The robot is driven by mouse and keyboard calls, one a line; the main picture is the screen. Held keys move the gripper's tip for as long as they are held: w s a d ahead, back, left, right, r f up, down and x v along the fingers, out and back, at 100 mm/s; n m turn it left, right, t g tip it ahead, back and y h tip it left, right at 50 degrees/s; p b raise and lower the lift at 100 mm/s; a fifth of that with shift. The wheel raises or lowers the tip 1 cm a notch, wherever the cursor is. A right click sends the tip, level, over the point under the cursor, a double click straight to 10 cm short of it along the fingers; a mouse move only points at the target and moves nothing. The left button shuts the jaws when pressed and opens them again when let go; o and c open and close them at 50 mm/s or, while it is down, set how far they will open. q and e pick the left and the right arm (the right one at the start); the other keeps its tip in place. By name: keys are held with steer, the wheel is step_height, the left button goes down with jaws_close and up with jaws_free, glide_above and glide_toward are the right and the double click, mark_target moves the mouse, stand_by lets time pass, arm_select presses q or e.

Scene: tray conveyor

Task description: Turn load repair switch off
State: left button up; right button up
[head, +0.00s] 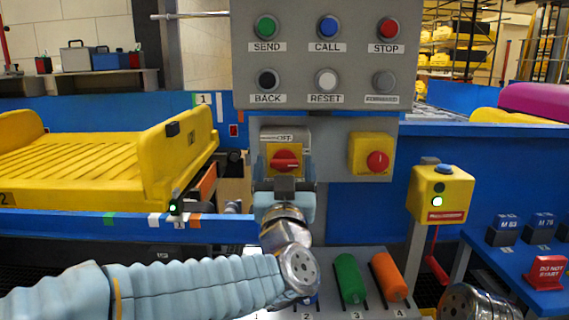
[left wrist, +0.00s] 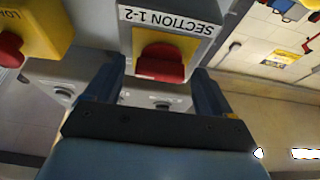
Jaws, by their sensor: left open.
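Two yellow switches with red knobs sit on the grey panel below the push buttons. The right switch (head: 371,154) also shows at the wrist view's left edge (left wrist: 40,25), with a cut-off label starting LO. My left gripper (head: 286,172) is open in front of the SECTION 1-2 switch, fingers on either side of its knob; contact cannot be told. My right gripper is not in view.
A button panel (head: 315,75) hangs above the switches. A yellow box with a blue button and a lit lamp (head: 440,190) stands at right. Green (head: 349,278) and orange (head: 389,276) handles rise below. A yellow tray (head: 80,150) lies on the left.

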arm_select(q)
steer(key=shift+w, duration=0.15)
steer(key=shift+c, duration=0.5)
steer(key=c, duration=1)
steer(key=shift+o, duration=0.2)
